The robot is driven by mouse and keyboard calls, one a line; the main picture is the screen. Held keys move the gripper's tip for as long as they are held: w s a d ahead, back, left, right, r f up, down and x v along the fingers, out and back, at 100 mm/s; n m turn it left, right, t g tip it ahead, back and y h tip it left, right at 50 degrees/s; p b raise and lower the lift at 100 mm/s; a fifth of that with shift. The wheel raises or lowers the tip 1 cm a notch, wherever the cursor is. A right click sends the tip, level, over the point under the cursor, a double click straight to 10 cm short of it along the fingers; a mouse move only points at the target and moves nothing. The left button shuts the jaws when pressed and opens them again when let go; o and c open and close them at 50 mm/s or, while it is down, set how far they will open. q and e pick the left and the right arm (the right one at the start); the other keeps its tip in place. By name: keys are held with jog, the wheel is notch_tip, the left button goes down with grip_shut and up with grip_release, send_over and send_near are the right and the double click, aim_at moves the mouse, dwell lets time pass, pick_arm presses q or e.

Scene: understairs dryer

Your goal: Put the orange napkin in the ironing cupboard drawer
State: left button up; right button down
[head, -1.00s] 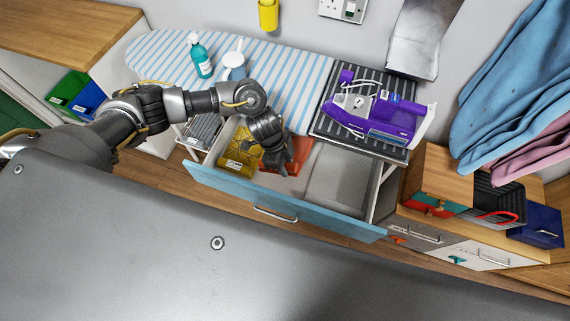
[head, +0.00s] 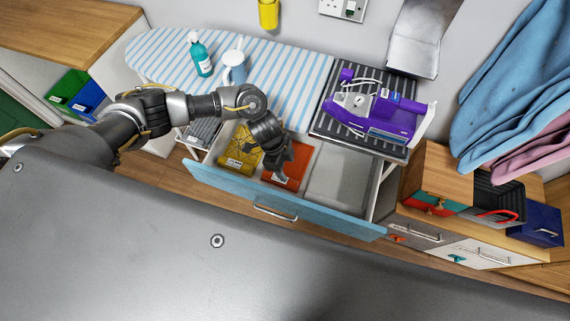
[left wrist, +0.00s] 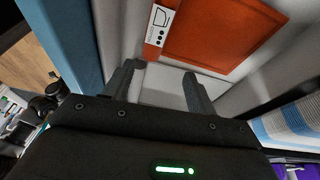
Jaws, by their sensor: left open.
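The orange napkin (head: 295,165) lies flat in the open blue-fronted drawer (head: 325,211), beside a yellow cloth (head: 238,157). In the left wrist view the napkin (left wrist: 215,32) shows as a flat orange rectangle with a white label at its edge, on the pale drawer floor. My left gripper (head: 281,176) is over the drawer, in front of part of the napkin in the head view. In the left wrist view its fingers (left wrist: 162,80) are apart with only drawer floor between them, and the napkin is beyond the tips. My right gripper is not in view.
A purple iron (head: 375,112) rests on a dark ribbed mat (head: 330,126). The drawer's right compartment (head: 338,180) looks empty.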

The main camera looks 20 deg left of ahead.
pick_arm(q)
jog(key=shift+r, duration=0.3)
jog(key=v, duration=1.2)
